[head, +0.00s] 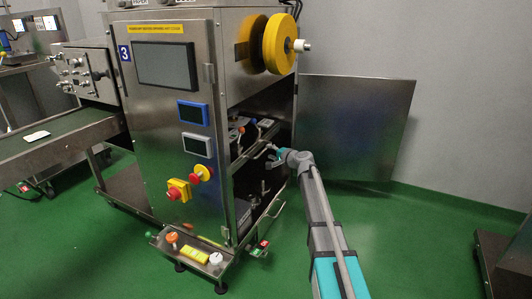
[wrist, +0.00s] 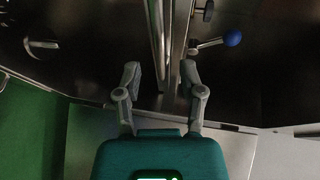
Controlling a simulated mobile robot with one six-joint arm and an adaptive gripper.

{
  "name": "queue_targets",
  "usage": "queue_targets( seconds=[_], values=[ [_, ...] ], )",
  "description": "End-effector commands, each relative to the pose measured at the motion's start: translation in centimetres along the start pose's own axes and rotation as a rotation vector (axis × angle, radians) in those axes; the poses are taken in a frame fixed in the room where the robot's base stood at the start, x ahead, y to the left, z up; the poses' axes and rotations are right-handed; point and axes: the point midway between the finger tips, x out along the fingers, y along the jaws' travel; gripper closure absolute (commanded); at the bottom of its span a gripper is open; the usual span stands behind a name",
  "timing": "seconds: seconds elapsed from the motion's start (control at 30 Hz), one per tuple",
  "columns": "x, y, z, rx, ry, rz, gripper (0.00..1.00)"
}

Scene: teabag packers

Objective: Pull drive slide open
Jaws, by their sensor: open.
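My gripper (head: 276,155) reaches into the open side of the steel packing machine (head: 160,140). In the wrist view my gripper (wrist: 160,78) has its fingers apart with nothing held. A pale metal bar (wrist: 168,45) runs ahead of the fingers, roughly in line with the gap; I cannot tell whether they touch it. A lower slide with a bright handle (head: 279,208) shows in the machine's bay, below my gripper. A curved metal handle (wrist: 42,48) lies at the left of the wrist view. I cannot tell which part is the drive slide.
A blue ball knob on a lever (wrist: 232,38) is close to the right finger. A large steel panel (head: 355,125) stands behind the arm. Yellow rolls (head: 279,43) hang above. A low control bar (head: 195,257) sits at the machine's foot. Green floor (head: 420,240) is free at right.

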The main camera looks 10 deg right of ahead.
Motion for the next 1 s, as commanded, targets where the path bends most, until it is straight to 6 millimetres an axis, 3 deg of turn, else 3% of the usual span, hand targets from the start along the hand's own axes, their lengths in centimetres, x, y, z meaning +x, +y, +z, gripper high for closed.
queue_targets(
  seconds=[0.1,0.3,0.73,0.77,1.0],
  values=[
    [1.9,0.1,-0.1,-0.001,-0.002,0.0,0.49],
    [3.6,0.0,-0.1,0.0,0.0,0.0,0.49],
    [4.0,0.0,0.0,0.0,0.0,0.0,0.49],
    [4.0,0.0,0.0,0.0,0.0,0.0,0.51],
    [4.0,0.0,0.1,0.0,-0.001,0.0,0.95]
  ],
)
